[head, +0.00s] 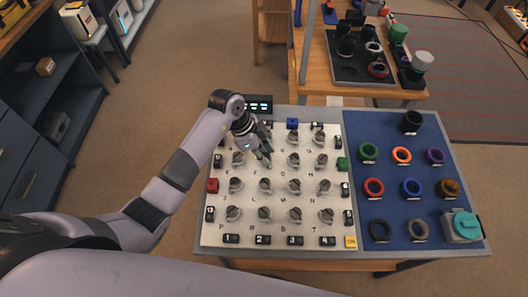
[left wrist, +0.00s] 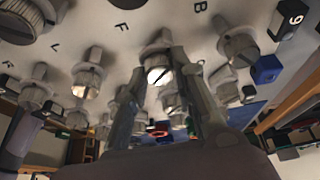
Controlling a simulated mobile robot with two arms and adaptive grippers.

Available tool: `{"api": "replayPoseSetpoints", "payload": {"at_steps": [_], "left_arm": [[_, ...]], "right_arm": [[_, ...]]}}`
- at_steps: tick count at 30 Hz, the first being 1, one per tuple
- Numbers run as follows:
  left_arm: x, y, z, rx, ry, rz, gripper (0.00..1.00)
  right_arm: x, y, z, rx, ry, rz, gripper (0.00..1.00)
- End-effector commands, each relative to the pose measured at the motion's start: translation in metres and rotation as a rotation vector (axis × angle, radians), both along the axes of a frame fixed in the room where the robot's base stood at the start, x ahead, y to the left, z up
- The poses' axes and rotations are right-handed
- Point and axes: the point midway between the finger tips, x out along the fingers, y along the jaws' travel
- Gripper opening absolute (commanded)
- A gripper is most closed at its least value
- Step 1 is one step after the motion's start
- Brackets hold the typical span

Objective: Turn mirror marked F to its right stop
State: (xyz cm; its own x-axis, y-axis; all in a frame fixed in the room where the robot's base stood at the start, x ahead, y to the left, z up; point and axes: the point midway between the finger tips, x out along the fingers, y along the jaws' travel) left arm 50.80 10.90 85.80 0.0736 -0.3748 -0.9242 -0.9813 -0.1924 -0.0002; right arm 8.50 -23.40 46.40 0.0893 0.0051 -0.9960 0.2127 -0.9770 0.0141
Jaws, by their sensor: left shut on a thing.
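The white board (head: 222,222) carries a grid of round mirror mounts with letters beside them. My left gripper (head: 264,157) reaches down to the second row, second column from the left. In the left wrist view, its fingers (left wrist: 160,76) stand on either side of one mirror mount (left wrist: 157,48) and are shut on it. The letter F is printed beside this mount in that view, so it is mirror F. In the head view, the gripper mostly hides this mirror. Its exact angle is hard to tell. My right gripper is not in view.
Neighbouring mirror mounts (head: 293,160) stand close around the gripper. Coloured blocks, such as the red one (head: 212,185) and green one (head: 342,164), sit along the board's edges. A blue mat (head: 385,128) with several rings lies to the right.

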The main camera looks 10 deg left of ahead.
Motion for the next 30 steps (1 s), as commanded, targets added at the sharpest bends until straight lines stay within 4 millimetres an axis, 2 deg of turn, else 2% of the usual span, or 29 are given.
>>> {"api": "replayPoseSetpoints", "payload": {"at_steps": [11, 20, 30], "left_arm": [[0.002, 0.001, 0.001, 0.002, 0.0, -0.162, 0.0], [0.004, 0.001, 0.0, 0.002, 0.0, -0.435, 0.0], [0.006, 0.0, -0.002, 0.002, 0.0, -0.758, 0.0]], "right_arm": [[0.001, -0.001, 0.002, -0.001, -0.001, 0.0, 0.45], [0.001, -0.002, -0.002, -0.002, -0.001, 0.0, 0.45], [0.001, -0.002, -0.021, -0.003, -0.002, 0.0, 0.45]]}}
